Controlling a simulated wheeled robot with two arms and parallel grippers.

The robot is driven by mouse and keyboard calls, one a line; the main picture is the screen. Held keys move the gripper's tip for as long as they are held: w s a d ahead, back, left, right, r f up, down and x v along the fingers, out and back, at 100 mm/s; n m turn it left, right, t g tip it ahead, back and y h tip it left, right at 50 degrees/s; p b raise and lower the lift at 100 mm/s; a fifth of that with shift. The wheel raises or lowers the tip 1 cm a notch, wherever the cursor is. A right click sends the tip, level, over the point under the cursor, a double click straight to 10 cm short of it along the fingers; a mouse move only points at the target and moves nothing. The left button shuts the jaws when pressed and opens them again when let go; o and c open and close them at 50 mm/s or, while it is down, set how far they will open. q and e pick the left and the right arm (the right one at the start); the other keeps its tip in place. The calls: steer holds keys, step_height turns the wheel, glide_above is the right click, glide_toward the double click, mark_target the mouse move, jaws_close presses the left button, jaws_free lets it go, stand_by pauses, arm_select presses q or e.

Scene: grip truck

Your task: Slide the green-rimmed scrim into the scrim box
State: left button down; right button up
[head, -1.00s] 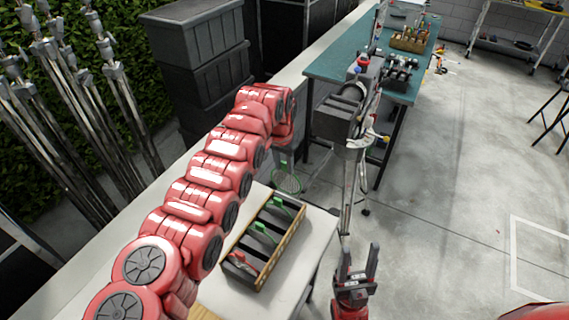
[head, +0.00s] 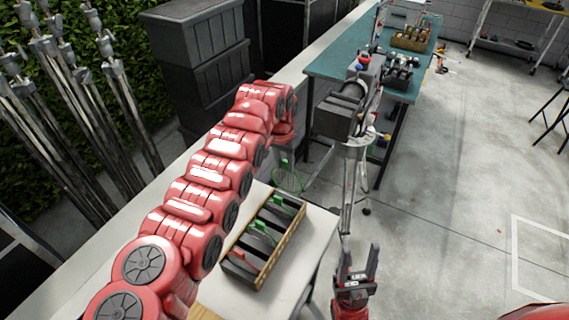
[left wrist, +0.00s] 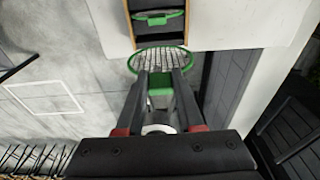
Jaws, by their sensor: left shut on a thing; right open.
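The green-rimmed scrim (head: 287,179) is a round mesh disc with a green rim. It hangs off the far end of the table, beyond the scrim box. My left gripper is shut on its green tab (left wrist: 159,92); the mesh disc (left wrist: 160,58) extends past the fingertips (left wrist: 160,75). In the head view my left arm largely hides this gripper. The scrim box (head: 266,279) is a slotted wooden tray with dark dividers; scrims with green and red tabs stand in it. In the left wrist view the box (left wrist: 187,18) lies just beyond the scrim. My right gripper (head: 360,262) is open and empty.
The box stands on a white table (head: 306,250). Beyond it are a camera (head: 342,108) on a tripod and a teal workbench (head: 330,62). Stacked dark cases (head: 200,45) and light stands (head: 70,110) are at left. The floor at right is largely clear.

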mark_target(286, 186)
arm_select(q)
steer(key=shift+f, duration=0.2)
steer(key=shift+f+b, duration=0.7)
steer(key=shift+f, duration=0.05)
stand_by(0.5)
steer(key=shift+f+b, duration=1.4)
steer(key=shift+f, duration=0.3)
steer(key=shift+f+b, duration=1.2)
steer(key=shift+f, duration=0.5)
steer(key=shift+f+b, duration=0.85)
steer(key=shift+f, duration=0.15)
